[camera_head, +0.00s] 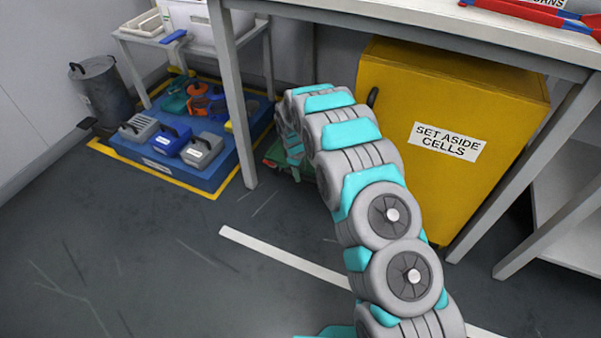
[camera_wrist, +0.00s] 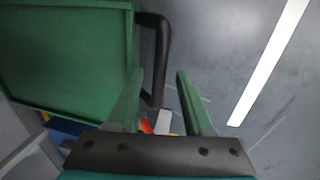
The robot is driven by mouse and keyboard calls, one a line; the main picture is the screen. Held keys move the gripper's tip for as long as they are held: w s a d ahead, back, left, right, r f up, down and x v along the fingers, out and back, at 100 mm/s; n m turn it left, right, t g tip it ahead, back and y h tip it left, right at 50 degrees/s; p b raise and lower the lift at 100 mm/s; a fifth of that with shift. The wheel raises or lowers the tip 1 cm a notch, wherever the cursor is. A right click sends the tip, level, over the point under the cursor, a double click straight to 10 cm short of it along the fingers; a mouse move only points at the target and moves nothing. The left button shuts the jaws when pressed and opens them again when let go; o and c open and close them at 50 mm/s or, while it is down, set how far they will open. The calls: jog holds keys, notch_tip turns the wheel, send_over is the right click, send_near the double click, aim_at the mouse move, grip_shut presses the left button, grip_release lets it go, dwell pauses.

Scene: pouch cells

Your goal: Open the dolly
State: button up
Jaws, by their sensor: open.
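A green box-like thing (camera_wrist: 65,55) with a raised rim and a dark bar handle (camera_wrist: 163,40) fills the upper left of the wrist view. It may be the dolly; I cannot tell for sure. My gripper (camera_wrist: 159,72) is open. The handle's lower end lies between the two green fingers in the picture; I cannot tell whether they touch it. In the head view a green thing (camera_head: 273,153) shows low under the bench, mostly hidden behind my arm. My gripper cannot be made out there.
A yellow cabinet (camera_head: 390,75) labelled "SET ASIDE CELLS" stands right of my arm under the bench (camera_head: 430,22). A bench leg (camera_head: 232,95) stands left of my arm. A blue platform (camera_head: 185,175) with several boxes lies further left. The floor at front left is clear.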

jog(key=shift+f, duration=0.35)
grip_shut()
dwell(1.2)
